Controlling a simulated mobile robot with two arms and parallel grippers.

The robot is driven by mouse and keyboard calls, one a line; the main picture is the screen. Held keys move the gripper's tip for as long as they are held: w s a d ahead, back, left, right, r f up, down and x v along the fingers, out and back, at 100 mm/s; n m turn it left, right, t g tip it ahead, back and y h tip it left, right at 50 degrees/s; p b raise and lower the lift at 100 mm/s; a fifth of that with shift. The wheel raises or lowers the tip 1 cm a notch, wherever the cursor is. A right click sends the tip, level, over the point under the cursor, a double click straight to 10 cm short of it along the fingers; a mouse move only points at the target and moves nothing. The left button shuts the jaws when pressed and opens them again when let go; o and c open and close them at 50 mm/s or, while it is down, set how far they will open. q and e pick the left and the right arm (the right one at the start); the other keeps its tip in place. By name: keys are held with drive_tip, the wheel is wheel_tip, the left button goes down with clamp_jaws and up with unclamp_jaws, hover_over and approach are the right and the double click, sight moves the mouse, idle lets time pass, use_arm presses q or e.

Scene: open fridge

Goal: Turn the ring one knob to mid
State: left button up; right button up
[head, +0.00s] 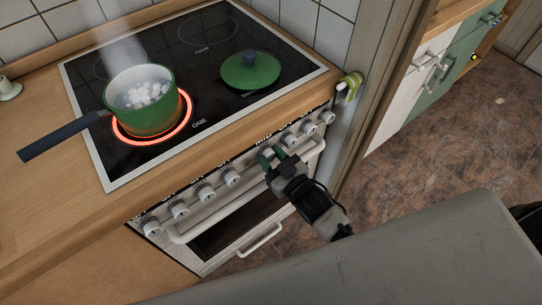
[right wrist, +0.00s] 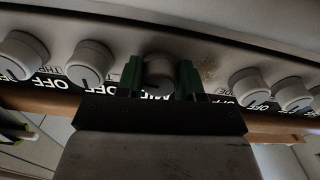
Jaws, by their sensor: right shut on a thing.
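My right gripper (head: 268,156) reaches the row of knobs on the stove's front. In the right wrist view its two green fingers (right wrist: 160,80) are shut on a round grey knob (right wrist: 158,68), one on each side. The lettering under this knob is partly hidden by the gripper, and I cannot read which ring it serves. A dark mark shows on its lower edge; its exact setting is unclear. The ring marked ONE (head: 184,128) glows red under a green pot (head: 140,117). My left gripper is not in view.
Other knobs stand close on both sides, such as one at left (right wrist: 90,62) and one at right (right wrist: 250,86). A rail (head: 200,226) runs below them. The pot's dark handle (head: 62,136) sticks out left. A green lid (head: 250,71) lies on the hob.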

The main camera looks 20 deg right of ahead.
drive_tip(key=o, duration=0.9)
drive_tip(key=shift+o, duration=0.2)
drive_tip(key=v, duration=1)
drive_tip(key=shift+s, duration=0.4)
drive_tip(key=shift+d, duration=0.15)
